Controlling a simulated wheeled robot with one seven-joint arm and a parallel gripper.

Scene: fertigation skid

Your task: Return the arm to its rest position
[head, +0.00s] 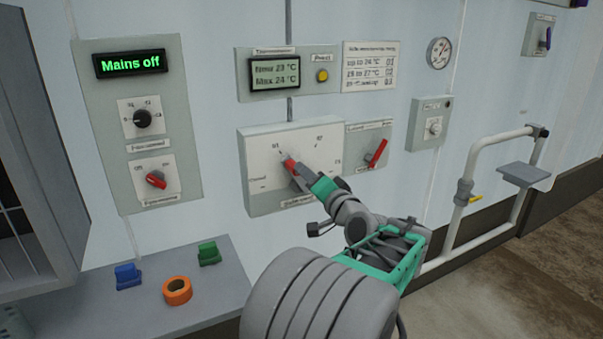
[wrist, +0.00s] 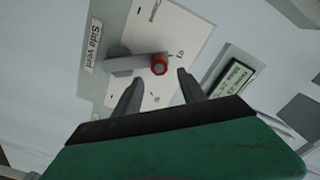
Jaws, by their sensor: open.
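My gripper (head: 303,175) is at the end of my arm, reaching up to the white dial panel (head: 262,181) on the wall. In the wrist view my gripper (wrist: 159,76) has its two grey fingers spread apart with nothing between them. A grey lever with a red end (wrist: 159,64) lies just beyond the gap between the fingertips. The red end also shows in the head view (head: 288,162), right by my fingertips. Whether a finger touches it I cannot tell. A label in the wrist view reads "Side vent" (wrist: 95,47). My fingers hide part of the dial in the head view.
A red switch (head: 377,152) sits close right of the dial. A thermometer display (head: 275,75) is above. The left panel (head: 181,90) reads "Mains off". A shelf (head: 215,306) holds blue and green pieces and an orange ring (head: 177,291). A white pipe (head: 478,180) stands out at right.

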